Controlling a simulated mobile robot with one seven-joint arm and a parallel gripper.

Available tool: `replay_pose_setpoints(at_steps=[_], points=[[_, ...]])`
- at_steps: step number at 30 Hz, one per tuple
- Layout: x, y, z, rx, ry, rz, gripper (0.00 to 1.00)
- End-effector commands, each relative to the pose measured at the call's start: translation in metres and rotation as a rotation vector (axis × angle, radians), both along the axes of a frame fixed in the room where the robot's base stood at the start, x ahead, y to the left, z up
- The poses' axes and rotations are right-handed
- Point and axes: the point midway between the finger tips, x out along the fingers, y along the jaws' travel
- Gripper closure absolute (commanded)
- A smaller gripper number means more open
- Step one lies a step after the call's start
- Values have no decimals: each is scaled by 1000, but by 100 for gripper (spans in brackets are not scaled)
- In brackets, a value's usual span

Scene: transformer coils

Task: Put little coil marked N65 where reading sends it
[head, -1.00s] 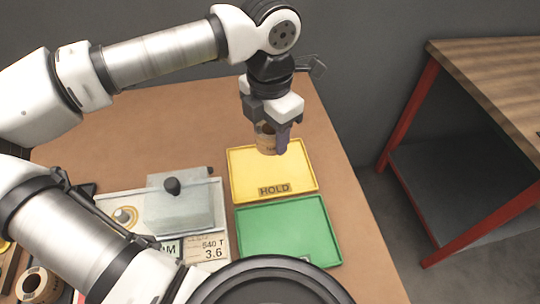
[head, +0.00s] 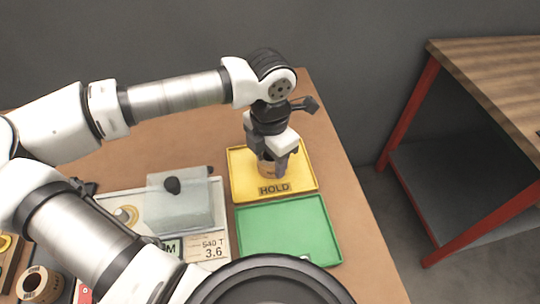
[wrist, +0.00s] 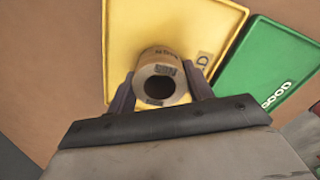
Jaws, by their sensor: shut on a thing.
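The little coil (wrist: 160,78) is a tan ring with a dark hole and a dark printed label; its marking is too small to read surely. It also shows in the head view (head: 266,167), partly hidden by the fingers. My gripper (head: 272,170) is shut on it, with one finger on each side in the wrist view (wrist: 163,90). The coil is over the yellow HOLD tray (head: 305,184), low near its surface; I cannot tell whether it touches. The green tray (head: 290,228), lettered GOOD in the wrist view (wrist: 262,75), lies in front of the yellow one.
A tester (head: 180,205) with a clear cover and black knob stands left of the trays; its display card (head: 213,247) reads 540 T, 3.6. Another coil (head: 38,284) stands at the lower left. A wooden-topped bench (head: 500,75) with red legs is at the right.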

Motion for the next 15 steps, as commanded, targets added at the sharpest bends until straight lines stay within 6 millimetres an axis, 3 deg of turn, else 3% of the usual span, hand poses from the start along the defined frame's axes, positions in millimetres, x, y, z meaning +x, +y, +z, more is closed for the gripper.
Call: replay_pose_setpoints(at_steps=[1, 2, 6, 15], points=[[0, 0, -3, 0, 0, 0, 78], [0, 0, -1, 0, 0, 0, 45], [0, 0, -1, 0, 0, 0, 27], [0, 0, 0, 0, 0, 0, 27]])
